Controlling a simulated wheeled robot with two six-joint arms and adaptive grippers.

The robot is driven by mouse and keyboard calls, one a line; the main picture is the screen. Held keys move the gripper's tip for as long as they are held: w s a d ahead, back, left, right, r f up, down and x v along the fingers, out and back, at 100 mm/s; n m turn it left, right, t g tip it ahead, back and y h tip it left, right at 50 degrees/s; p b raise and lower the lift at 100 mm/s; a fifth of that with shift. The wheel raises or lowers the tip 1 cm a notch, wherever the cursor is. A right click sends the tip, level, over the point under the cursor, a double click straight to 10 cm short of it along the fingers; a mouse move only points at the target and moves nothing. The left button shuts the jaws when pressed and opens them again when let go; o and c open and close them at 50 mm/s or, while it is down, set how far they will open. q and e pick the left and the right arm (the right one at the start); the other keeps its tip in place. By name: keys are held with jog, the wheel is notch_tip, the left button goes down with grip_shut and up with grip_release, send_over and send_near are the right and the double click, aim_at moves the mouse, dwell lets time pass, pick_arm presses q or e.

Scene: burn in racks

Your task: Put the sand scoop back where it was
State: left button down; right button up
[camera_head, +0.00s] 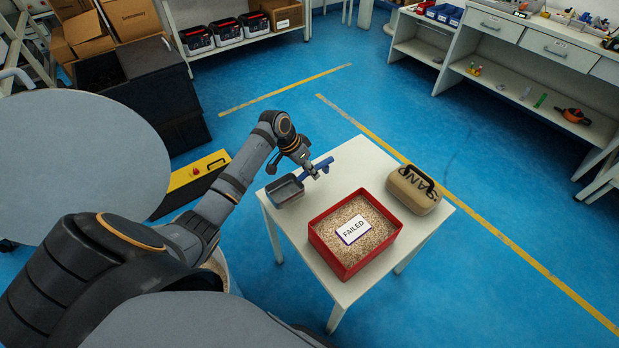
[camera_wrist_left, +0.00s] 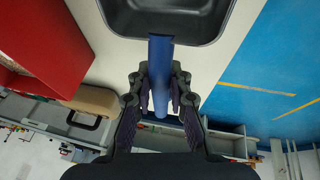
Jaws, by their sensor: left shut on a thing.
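The sand scoop (camera_head: 286,190) has a dark grey pan and a blue handle. It is at the left end of the white table (camera_head: 341,163); I cannot tell whether its pan touches the top. My left gripper (camera_head: 316,172) is shut on the blue handle. In the left wrist view the handle (camera_wrist_left: 160,75) runs between the fingers (camera_wrist_left: 160,100), with the dark pan (camera_wrist_left: 165,18) beyond. My right gripper is not in view.
A red box (camera_head: 343,272) of sand with a "FAILED" card (camera_head: 353,229) stands on the table right of the scoop. A tan "SAND" case (camera_head: 414,190) is at the table's right end. A grey round surface (camera_head: 75,185) is at left. Blue floor lies behind the table.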

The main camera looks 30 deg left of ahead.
pick_arm(q)
jog(key=shift+a+f, duration=0.15)
jog(key=shift+w+f, duration=0.1)
jog(key=shift+f, duration=1.5)
jog(key=c, duration=1.3)
grip_release()
jog(key=shift+f, duration=0.15)
jog(key=shift+o, duration=0.2)
jog(key=p+v, duration=0.1)
jog(key=v, duration=1.1)
